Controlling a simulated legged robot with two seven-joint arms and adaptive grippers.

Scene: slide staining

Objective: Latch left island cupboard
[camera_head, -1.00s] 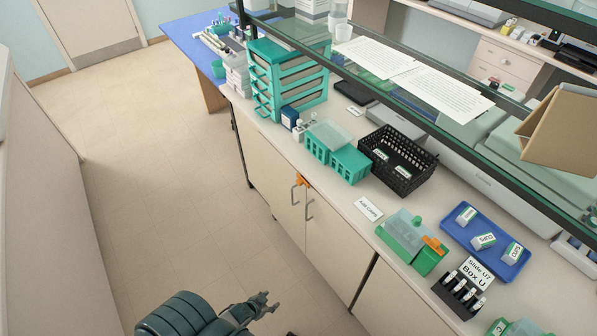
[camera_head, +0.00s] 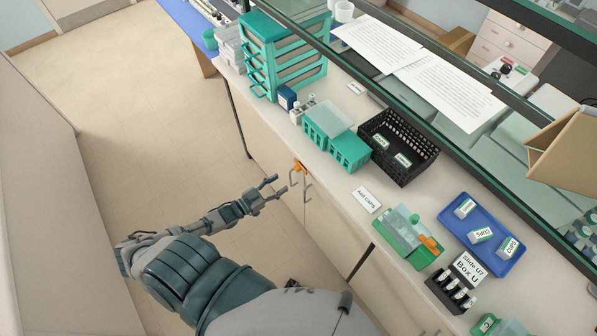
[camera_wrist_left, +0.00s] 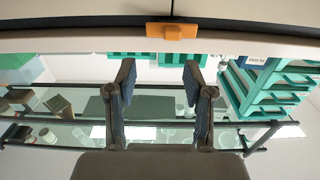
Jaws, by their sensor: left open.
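The island cupboard (camera_head: 330,222) has two pale doors under the worktop, which look closed, with two grey bar handles (camera_head: 306,187) side by side. An orange latch (camera_head: 299,166) sits at the top of the door seam, just under the worktop edge. It also shows in the left wrist view (camera_wrist_left: 172,31), at the top and a little right of centre. My left gripper (camera_head: 279,186) is open and empty, just left of the handles and lower than the latch. In the wrist view its two fingers (camera_wrist_left: 160,76) stand apart with nothing between them. My right gripper is out of view.
The worktop above holds teal racks (camera_head: 336,145), a black basket (camera_head: 398,148), a green box (camera_head: 403,230) and a blue tray (camera_head: 482,238). A teal drawer unit (camera_head: 284,60) stands further back. The floor (camera_head: 150,150) left of the cupboard is clear.

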